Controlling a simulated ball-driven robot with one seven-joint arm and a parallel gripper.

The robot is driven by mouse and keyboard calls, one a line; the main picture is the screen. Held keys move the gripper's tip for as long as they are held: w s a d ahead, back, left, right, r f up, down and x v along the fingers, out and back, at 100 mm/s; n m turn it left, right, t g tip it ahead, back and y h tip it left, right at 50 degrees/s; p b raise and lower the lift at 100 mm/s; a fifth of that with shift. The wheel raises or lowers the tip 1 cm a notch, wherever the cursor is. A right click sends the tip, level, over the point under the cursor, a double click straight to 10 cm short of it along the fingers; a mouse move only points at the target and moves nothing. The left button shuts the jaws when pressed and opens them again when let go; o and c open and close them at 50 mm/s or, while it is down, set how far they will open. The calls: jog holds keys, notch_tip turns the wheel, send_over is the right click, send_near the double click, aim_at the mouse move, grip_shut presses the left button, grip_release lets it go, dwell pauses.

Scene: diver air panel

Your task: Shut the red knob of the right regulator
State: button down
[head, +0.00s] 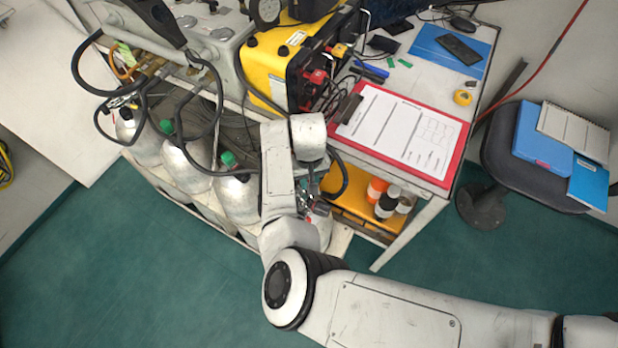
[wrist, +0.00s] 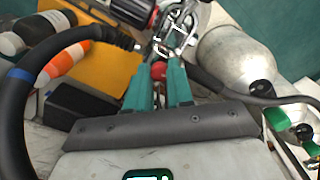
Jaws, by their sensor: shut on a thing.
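In the wrist view, a small red knob (wrist: 158,71) sits between the teal fingertips of my gripper (wrist: 164,76), which is shut on it. The metal body of a regulator (wrist: 176,38) is just beyond the fingertips, with a black hose joined at its left. In the head view my arm reaches down between the cylinders and the desk and hides most of this regulator. The knob cannot be made out clearly there.
Silver cylinders with green caps (head: 227,158) stand left of my arm. A black hose (wrist: 18,100) curves close by the gripper at left. Bottles (head: 388,203) stand on the shelf under the desk with a red clipboard (head: 455,158). Green floor is clear at lower left.

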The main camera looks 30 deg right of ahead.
jog(key=m+p, duration=0.1)
jog(key=m, duration=0.4)
jog(key=shift+m, duration=0.3)
jog(key=m+p, duration=0.1)
jog(key=m, duration=0.9)
jog(key=shift+m, duration=0.4)
jog(key=m, duration=0.4)
jog(key=shift+p, duration=0.3)
jog(key=shift+m, duration=0.3)
jog(key=c, duration=1)
grip_release()
jog(key=shift+r, duration=0.1)
